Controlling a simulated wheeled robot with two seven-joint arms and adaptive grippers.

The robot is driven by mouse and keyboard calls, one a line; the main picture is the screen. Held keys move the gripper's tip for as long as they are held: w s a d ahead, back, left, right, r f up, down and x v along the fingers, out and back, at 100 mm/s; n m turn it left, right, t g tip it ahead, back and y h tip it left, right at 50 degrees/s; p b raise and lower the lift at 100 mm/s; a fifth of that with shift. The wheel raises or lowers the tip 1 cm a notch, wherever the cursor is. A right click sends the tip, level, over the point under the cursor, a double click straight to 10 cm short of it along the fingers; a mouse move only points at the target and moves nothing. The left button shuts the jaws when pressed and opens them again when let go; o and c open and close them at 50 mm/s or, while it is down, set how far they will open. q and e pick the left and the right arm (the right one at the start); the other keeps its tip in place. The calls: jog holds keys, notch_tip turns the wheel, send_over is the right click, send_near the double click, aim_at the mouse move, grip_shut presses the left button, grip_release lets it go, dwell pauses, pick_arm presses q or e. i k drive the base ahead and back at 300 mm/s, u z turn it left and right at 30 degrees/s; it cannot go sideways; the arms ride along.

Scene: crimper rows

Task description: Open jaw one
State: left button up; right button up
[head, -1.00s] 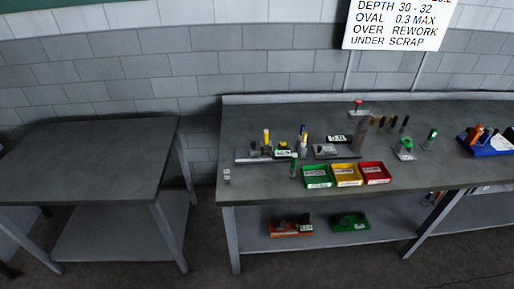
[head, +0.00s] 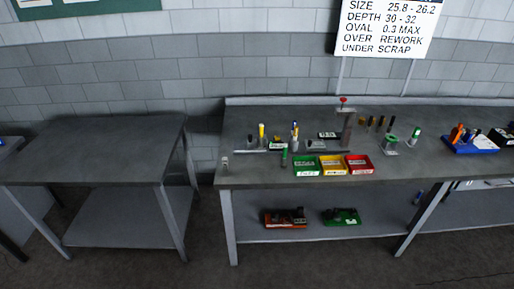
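The long grey workbench (head: 400,170) runs along the wall at the right. Small tools stand in a row near its left half, including a yellow-handled one (head: 262,131) and a blue-and-yellow one (head: 294,130). A grey block-like device (head: 316,144) sits beside them, and a grey post (head: 347,130) stands to its right. I cannot tell at this distance which of these has jaw one, or whether it is open. Neither of my grippers is in view.
Green (head: 306,166), yellow (head: 333,166) and red (head: 359,164) bins line the bench's front. A blue tray (head: 470,145) lies further right. Orange (head: 285,219) and green (head: 341,217) bins sit on the lower shelf. An empty table (head: 95,150) stands left, with a floor gap between.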

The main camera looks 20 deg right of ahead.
aim_at(252, 143)
jog(key=u, duration=0.05)
jog(key=k, duration=0.55)
jog(key=z, duration=0.8)
jog(key=i, duration=1.25)
jog(key=u, duration=0.5)
